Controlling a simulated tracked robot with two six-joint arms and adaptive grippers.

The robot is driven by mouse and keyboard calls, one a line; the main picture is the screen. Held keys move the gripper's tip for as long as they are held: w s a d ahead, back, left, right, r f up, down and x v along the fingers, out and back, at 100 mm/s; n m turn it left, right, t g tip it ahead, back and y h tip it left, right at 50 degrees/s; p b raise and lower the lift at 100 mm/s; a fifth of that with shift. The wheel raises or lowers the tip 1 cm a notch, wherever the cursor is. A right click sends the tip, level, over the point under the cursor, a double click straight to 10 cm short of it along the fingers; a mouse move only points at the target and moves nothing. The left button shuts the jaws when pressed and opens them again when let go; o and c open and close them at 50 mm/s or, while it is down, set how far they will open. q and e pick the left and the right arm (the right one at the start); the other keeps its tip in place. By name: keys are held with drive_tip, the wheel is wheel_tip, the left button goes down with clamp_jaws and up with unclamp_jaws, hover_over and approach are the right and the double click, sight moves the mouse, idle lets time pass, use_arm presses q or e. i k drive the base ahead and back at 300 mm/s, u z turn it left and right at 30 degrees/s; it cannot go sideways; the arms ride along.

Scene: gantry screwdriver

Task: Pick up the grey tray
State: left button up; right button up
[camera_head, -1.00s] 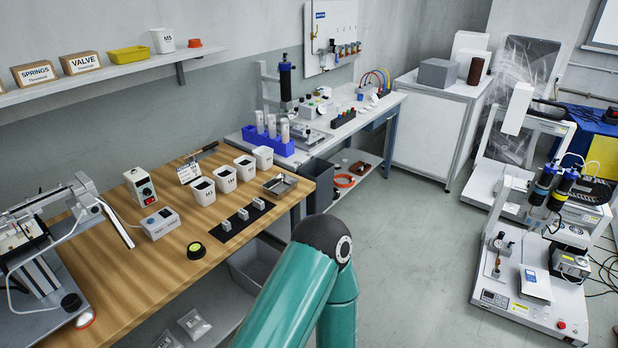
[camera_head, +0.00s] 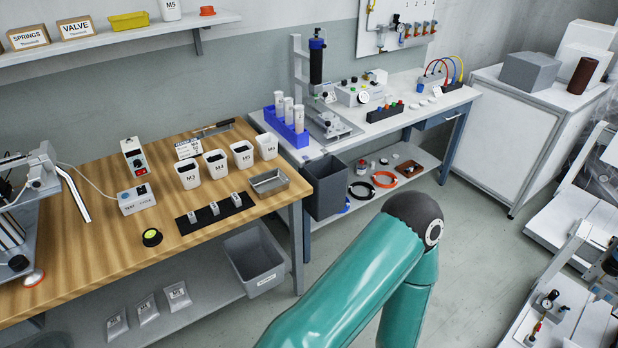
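A small shallow grey metal tray (camera_head: 268,190) sits on the wooden bench (camera_head: 105,240), near its right end. It looks empty. It stands just right of a black strip (camera_head: 215,214) holding small grey blocks, and in front of the white cups (camera_head: 216,164). A larger grey bin (camera_head: 254,262) sits on the shelf below the bench. One of my teal arms fills the lower middle, with its dark joint to the right of the bench. Neither gripper is in view.
A blue rack (camera_head: 286,132) with white cylinders stands on the second bench (camera_head: 385,120) behind the tray. A dark open bin (camera_head: 325,188) stands below that bench. A black and yellow round object (camera_head: 152,237) lies on the wooden bench.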

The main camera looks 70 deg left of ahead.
sight(269, 183)
drive_tip(key=z, duration=0.05)
drive_tip(key=i, duration=1.5)
drive_tip(key=u, duration=1.9)
drive_tip(key=i, duration=0.2)
drive_tip(key=u, duration=2.5)
drive_tip(key=i, duration=1.1)
drive_tip(key=z, duration=0.55)
